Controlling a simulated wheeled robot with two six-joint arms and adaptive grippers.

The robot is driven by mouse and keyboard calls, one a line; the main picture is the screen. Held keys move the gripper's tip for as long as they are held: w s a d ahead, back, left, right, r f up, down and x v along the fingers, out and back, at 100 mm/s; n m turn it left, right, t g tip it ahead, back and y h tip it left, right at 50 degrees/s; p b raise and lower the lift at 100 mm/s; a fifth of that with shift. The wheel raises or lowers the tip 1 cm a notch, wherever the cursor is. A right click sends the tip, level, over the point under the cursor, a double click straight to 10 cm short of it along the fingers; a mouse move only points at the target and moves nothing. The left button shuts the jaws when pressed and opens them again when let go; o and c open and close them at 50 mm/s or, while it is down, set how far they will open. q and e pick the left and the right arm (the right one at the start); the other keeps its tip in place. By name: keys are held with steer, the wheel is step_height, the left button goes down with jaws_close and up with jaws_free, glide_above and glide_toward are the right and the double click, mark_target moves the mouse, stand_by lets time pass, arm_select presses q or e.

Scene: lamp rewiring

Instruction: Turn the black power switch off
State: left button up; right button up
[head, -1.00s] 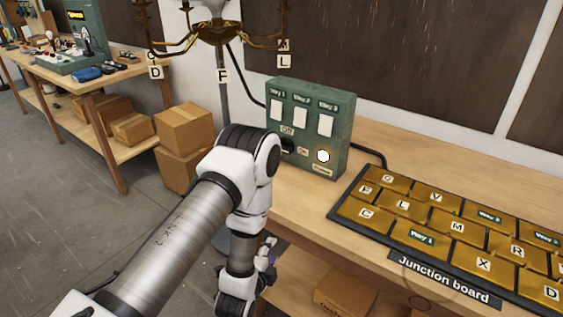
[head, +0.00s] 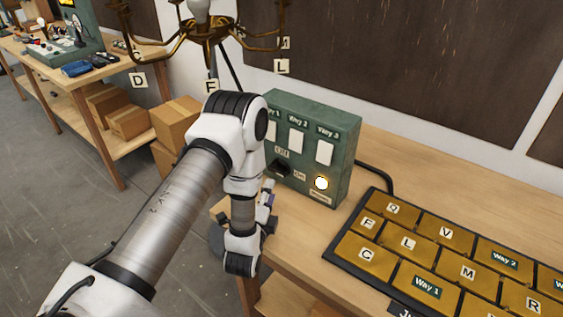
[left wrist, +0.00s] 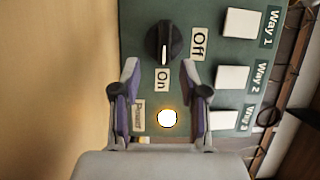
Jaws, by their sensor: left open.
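The black power switch (left wrist: 165,43) is a rotary knob on the front of the green control box (head: 343,150). In the left wrist view its white pointer mark points toward the "On" label (left wrist: 162,80); the "Off" label (left wrist: 198,44) is beside it. The knob also shows in the head view (head: 282,170). A round light (left wrist: 167,118) by the "Power" label glows. My left gripper (left wrist: 160,92) is open and empty in front of the panel. In the left wrist view its fingertips are below the knob, either side of the "On" label. My right gripper is not in view.
White switches (head: 324,152) labelled Way 1 to Way 3 are on the same box. The junction board (head: 400,240) with labelled brass tiles lies to the right on the bench. A brass chandelier (head: 205,30) hangs above left.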

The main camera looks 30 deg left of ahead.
mark_target(277, 173)
arm_select(q)
steer(key=w, duration=0.1)
steer(key=w+a+r+p, duration=0.1)
steer(key=w, duration=0.2)
steer(key=shift+a+r+p, duration=0.15)
steer(key=shift+p, duration=0.2)
steer(key=w, duration=0.1)
steer(key=w+a, duration=0.1)
steer(key=shift+w+f, duration=0.3)
steer(key=shift+f, duration=0.1)
steer(key=shift+w+f, duration=0.1)
steer(key=shift+w, duration=0.1)
steer(key=shift+s+d, duration=0.1)
steer(key=shift+s, duration=0.1)
steer(key=shift+r, duration=0.2)
jaws_close()
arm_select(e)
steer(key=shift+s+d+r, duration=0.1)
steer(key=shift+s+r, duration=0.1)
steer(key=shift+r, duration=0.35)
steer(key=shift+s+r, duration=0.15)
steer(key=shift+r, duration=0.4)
